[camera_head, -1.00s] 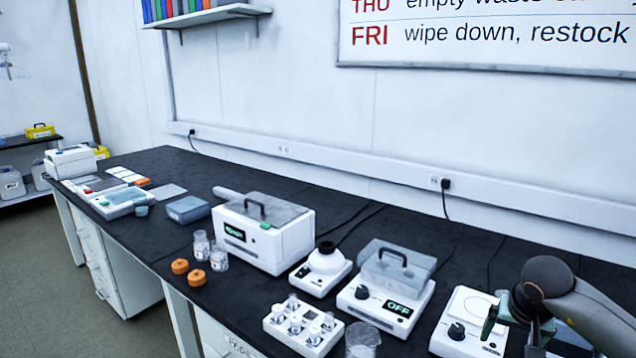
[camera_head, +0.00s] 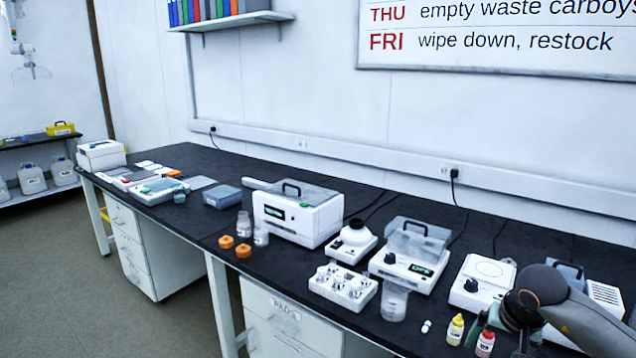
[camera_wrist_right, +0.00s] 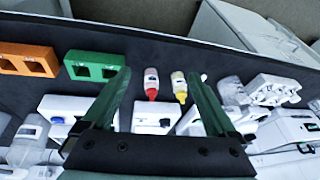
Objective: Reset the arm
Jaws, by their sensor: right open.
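My right arm (camera_head: 575,310) comes in at the lower right of the head view, above the right end of the black bench (camera_head: 340,300). In the right wrist view my right gripper (camera_wrist_right: 160,85) is open, its two green fingers spread apart with nothing held between them. Beyond and between the fingertips a red-capped bottle (camera_wrist_right: 151,84) and a yellow-capped bottle (camera_wrist_right: 179,87) show on the bench. In the head view the yellow bottle (camera_head: 455,330) and the red bottle (camera_head: 485,343) stand left of my right arm. My left gripper is not in view.
A white stirrer plate (camera_head: 482,280), a lidded device with a green display (camera_head: 411,255) and a white vial rack (camera_head: 342,287) stand close by. A clear beaker (camera_head: 394,303) is near the front edge. Orange and green blocks (camera_wrist_right: 95,66) lie in the wrist view.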

